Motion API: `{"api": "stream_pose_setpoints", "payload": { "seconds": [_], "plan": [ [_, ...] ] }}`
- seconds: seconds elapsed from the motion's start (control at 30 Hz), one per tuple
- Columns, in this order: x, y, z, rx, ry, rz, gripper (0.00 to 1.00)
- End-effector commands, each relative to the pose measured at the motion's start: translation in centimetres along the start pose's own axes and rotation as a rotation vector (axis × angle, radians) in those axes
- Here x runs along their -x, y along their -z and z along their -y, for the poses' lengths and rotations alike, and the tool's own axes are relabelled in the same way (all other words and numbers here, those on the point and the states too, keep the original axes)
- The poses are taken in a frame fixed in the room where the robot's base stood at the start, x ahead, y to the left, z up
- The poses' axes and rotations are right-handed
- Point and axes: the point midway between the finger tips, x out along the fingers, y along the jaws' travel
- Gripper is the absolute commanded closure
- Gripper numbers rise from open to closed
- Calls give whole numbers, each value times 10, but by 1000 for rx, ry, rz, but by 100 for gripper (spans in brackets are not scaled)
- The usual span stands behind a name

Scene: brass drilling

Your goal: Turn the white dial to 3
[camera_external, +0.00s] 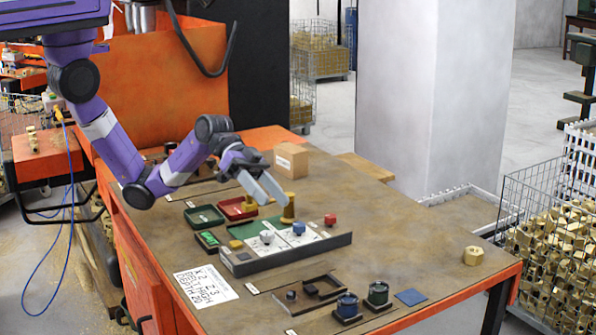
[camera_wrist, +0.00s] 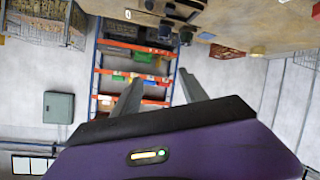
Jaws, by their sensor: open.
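The white dial (camera_external: 267,237) sits on a white plate on the low grey control panel (camera_external: 290,255) on the workbench. The number it points to is too small to read. A blue dial (camera_external: 299,229) is to its right on a neighbouring white plate. My gripper (camera_external: 273,190) is above and behind the panel, apart from the dials, with nothing between its fingers. In the wrist view its two fingers (camera_wrist: 160,85) are spread apart. The dial cannot be made out in the wrist view.
Red and green trays (camera_external: 205,217) lie to the left, and a cardboard box (camera_external: 291,160) stands behind. The bench's right side is mostly clear, except for a brass nut (camera_external: 474,256).

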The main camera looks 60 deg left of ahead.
Motion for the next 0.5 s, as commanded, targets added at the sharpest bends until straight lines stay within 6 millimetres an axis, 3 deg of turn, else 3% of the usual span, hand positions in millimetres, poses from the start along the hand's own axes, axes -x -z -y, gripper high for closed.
{"api": "stream_pose_setpoints", "payload": {
  "seconds": [0.17,0.3,0.5],
  "plan": [
    [6,-25,2,-168,-28,273,49],
    [26,-43,22,-305,-13,483,49],
    [58,-56,53,-440,21,703,49]
  ]
}}
